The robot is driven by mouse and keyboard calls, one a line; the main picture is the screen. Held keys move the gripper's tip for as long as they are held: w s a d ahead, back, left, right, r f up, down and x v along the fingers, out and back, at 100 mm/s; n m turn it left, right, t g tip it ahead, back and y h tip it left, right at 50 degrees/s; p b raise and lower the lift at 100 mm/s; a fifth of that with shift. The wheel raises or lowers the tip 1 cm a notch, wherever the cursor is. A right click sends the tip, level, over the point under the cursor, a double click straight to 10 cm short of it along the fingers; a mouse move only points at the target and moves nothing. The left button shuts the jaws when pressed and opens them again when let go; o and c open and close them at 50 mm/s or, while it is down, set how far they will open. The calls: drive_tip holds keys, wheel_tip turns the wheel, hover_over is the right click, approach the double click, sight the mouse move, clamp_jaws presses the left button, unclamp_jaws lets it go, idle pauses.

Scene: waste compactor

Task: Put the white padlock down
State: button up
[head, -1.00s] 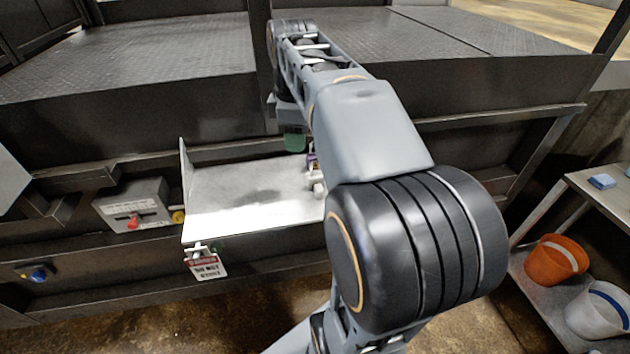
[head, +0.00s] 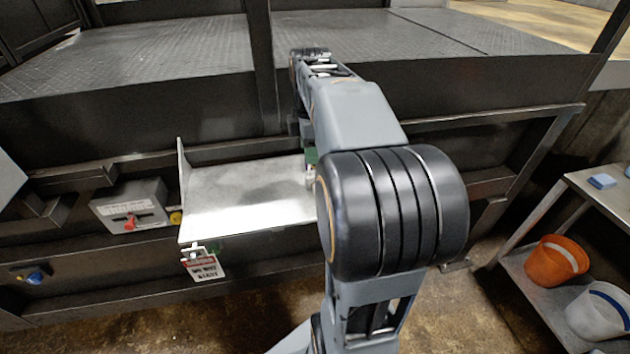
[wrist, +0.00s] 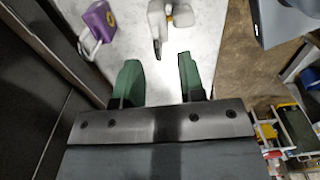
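The white padlock (wrist: 156,18) lies on the pale metal shelf (head: 245,190), at the top edge of the wrist view and partly cut off. My gripper (wrist: 158,66) has two green fingers spread apart with nothing between them. The padlock is a little beyond the fingertips and looks clear of them. In the head view, a green part of my gripper (head: 311,155) shows at the shelf's right end. My arm hides most of that end, so the white padlock is not clear there.
A purple padlock (wrist: 99,21) with a silver shackle lies left of the white one. A red-and-white tag (head: 205,267) hangs at the shelf's front left corner. Orange (head: 553,262) and white (head: 598,312) buckets stand on a rack at right. The shelf's left part is clear.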

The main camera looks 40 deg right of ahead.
sight(312, 175)
drive_tip(key=shift+d+f, duration=0.1)
drive_tip(key=shift+f, duration=2.35)
clamp_jaws()
